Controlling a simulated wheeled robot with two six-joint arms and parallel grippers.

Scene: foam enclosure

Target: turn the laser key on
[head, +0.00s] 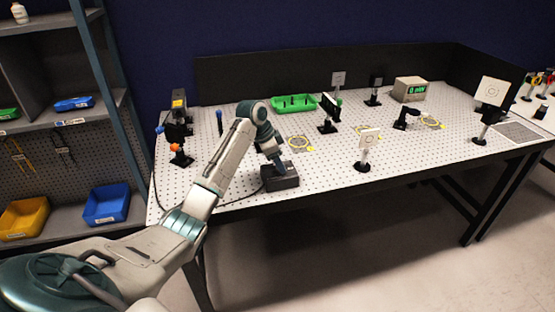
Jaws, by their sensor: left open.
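A dark box (290,183) sits at the front edge of the white perforated table, with a cable running left from it. It may be the laser key box, but no key can be made out. My left arm reaches in from the left, and my left gripper (281,168) points down at the top of this box. The fingers are small and dark here, so I cannot tell whether they touch it. The left gripper is open. A dark device with a yellow label (179,103), possibly the laser, stands at the table's left rear. My right gripper is out of view.
A green tray (295,103) and a meter with a green display (409,89) are at the back. Shelves with bins (106,204) stand left.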

